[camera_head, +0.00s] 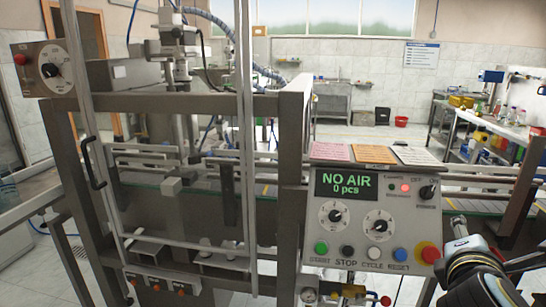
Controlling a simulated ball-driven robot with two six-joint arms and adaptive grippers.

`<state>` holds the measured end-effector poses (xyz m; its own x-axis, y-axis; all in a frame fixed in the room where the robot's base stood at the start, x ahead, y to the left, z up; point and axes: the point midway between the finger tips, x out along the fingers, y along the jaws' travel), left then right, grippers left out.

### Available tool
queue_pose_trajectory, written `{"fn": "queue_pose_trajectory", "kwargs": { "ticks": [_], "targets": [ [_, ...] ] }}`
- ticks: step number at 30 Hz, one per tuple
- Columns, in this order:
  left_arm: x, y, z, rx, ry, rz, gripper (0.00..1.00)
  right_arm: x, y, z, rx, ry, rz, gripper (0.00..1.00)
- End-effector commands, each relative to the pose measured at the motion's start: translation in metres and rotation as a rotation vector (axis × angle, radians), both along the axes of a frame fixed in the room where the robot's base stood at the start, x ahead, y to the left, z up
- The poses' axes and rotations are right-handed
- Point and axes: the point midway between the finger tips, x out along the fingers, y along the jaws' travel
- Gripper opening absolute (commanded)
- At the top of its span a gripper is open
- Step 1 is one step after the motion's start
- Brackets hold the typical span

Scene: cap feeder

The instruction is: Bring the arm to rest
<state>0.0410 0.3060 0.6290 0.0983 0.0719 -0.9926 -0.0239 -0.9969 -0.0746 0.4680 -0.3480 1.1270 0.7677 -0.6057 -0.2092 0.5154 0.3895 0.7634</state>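My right arm comes in at the lower right corner. My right gripper (460,232) is beside the right edge of the control panel (318,234), near the red emergency-stop button (430,254). Its fingers are small and seen at an angle, so I cannot tell if they are open or shut. I see nothing held in it. A gap to the panel is hard to judge. My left gripper and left arm are not in view.
The panel's display (346,186) reads "NO AIR 0 pcs". The cap feeder's metal frame (291,180) and conveyor (262,190) fill the left and middle. A knob box (44,68) hangs at left.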

Motion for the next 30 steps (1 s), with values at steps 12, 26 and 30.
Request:
{"fn": "queue_pose_trajectory", "kwargs": {
  "ticks": [12,26,30],
  "targets": [
    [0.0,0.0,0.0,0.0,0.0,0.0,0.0,-0.158,0.025,-0.071,1.22,-0.138,-0.631,0.35],
    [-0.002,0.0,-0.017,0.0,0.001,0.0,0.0,-0.224,0.075,-0.131,1.557,-0.025,-1.012,0.35],
    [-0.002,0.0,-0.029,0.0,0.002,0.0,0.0,-0.219,0.071,-0.18,1.549,-0.018,-1.026,0.35]
  ]
}}
